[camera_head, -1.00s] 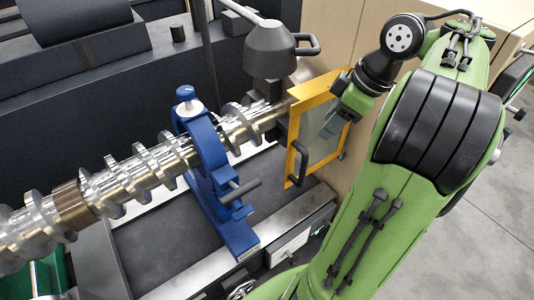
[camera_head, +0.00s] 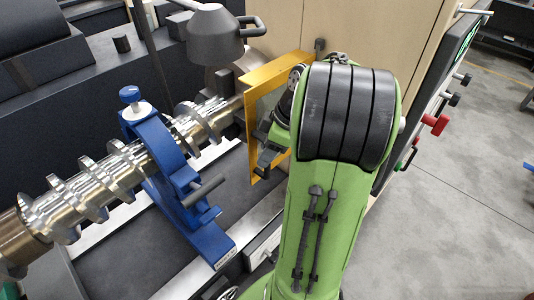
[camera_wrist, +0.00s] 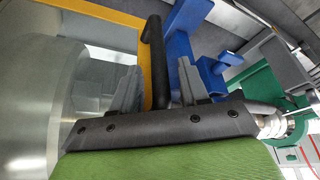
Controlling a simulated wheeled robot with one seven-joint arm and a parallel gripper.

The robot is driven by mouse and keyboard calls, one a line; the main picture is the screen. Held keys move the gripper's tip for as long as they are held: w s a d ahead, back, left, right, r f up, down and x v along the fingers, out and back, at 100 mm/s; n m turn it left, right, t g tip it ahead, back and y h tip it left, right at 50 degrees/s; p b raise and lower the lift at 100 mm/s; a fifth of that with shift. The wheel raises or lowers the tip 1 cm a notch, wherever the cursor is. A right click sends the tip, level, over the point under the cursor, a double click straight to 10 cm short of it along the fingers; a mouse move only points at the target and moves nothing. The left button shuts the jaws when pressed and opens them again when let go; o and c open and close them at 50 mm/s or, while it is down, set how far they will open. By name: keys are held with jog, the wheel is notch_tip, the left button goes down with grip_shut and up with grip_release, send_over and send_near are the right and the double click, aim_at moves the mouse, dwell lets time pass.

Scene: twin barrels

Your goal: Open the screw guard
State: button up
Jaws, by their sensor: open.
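The screw guard (camera_head: 278,70) is a yellow-orange frame with a see-through pane, standing at the right end of the metal screw (camera_head: 120,170). My arm covers much of its right part. In the wrist view its yellow edge (camera_wrist: 116,18) and black bar handle (camera_wrist: 153,42) show. My gripper (camera_wrist: 158,68) is open, with one finger on each side of the handle. I cannot tell whether either finger touches it. In the head view my gripper (camera_head: 267,160) is small and dark in front of the guard.
A blue clamp-like support (camera_head: 165,170) stands around the screw, left of the guard; it shows close beyond the handle in the wrist view (camera_wrist: 183,45). A grey machine head (camera_head: 213,35) is above the screw. A beige cabinet (camera_head: 370,35) stands behind. Open floor (camera_head: 450,200) lies right.

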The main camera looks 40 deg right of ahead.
grip_shut()
dwell(0.3)
